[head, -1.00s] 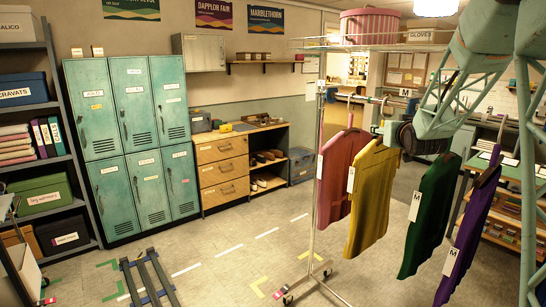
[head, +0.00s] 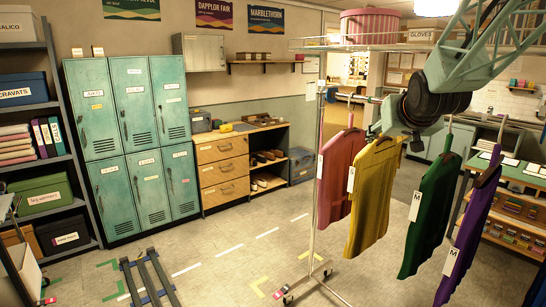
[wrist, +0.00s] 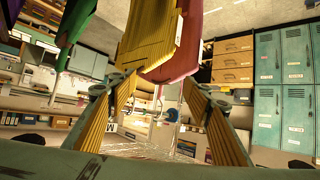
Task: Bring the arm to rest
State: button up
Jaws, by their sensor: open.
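My gripper (head: 376,129) is at the clothes rack, beside the hanger of the yellow garment (head: 370,200). In the wrist view, which is upside down, my gripper (wrist: 158,85) has its two yellow-padded fingers wide apart. The yellow garment (wrist: 150,35) and the pink-red garment (wrist: 186,45) show beyond and between the fingers. I cannot tell whether a finger touches the cloth. In the head view the pink-red garment (head: 338,175) hangs left of the yellow one. My arm reaches in from the upper right.
A green garment (head: 428,215) and a purple garment (head: 466,235) hang to the right, close under my arm. The rack's post (head: 317,170) and top shelf (head: 350,45) are near the gripper. A pink round box (head: 370,26) sits on the shelf.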

jog(key=s+a+f+g, duration=0.2)
jog(key=s+a+f, duration=0.1)
jog(key=s, duration=1.5)
jog(key=s+a+f+n+g+y, duration=0.1)
jog(key=s+a+f+g, duration=0.2)
jog(key=s, duration=1.5)
jog(key=s+a+f+g, duration=0.2)
jog(key=s+a, duration=0.5)
jog(key=s, duration=1.1)
jog(key=shift+s+a+f+g+y, duration=0.25)
jog(key=shift+a+f+g+y, duration=0.05)
jog(key=shift+f+g+y, duration=0.15)
jog(key=shift+c, duration=0.5)
